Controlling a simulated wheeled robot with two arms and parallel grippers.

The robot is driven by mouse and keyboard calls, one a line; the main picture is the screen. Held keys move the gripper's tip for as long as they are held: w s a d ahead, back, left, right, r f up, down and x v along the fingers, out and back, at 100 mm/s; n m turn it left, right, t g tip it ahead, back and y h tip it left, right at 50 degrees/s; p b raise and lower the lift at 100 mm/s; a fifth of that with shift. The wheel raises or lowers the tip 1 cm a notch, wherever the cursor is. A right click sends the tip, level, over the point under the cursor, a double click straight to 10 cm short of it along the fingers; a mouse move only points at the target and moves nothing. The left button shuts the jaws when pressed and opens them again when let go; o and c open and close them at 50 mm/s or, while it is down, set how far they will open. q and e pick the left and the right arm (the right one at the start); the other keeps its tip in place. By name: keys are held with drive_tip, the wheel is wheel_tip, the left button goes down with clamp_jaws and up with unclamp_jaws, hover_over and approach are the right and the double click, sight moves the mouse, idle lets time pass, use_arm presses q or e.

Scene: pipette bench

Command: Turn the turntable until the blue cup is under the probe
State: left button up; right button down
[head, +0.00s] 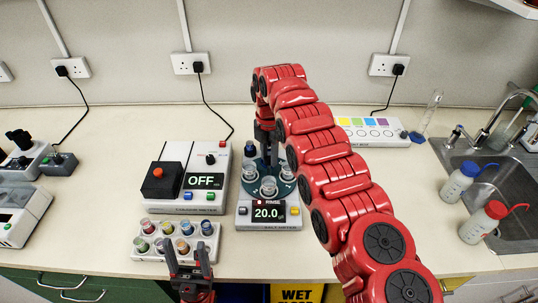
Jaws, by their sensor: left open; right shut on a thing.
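The turntable (270,201) is a dark teal disc on a white unit whose display reads RINSE and 20.0. Several clear cups stand on it, one at the front (268,186), one at left (250,171) and one at right (287,173). My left gripper (188,262) is open and empty at the front of the vial rack.
The vial rack (150,254) holds several colour-topped vials. Behind it is the colour meter (172,207), showing OFF. A white panel with coloured squares (370,123) stands behind my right arm. Wash bottles (483,222) and a sink (515,200) are at right.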

drive_tip(key=c, duration=0.5)
unclamp_jaws()
drive_tip(key=shift+c, duration=0.2)
drive_tip(key=shift+r, duration=0.45)
wheel_tip(320, 180, up, 3)
drive_tip(key=shift+f+p, duration=0.15)
drive_tip(key=shift+p, duration=0.2)
wheel_tip(320, 180, up, 14)
drive_tip(key=p, duration=1.4)
drive_tip(key=shift+f+p, duration=0.15)
drive_tip(key=shift+p, duration=0.15)
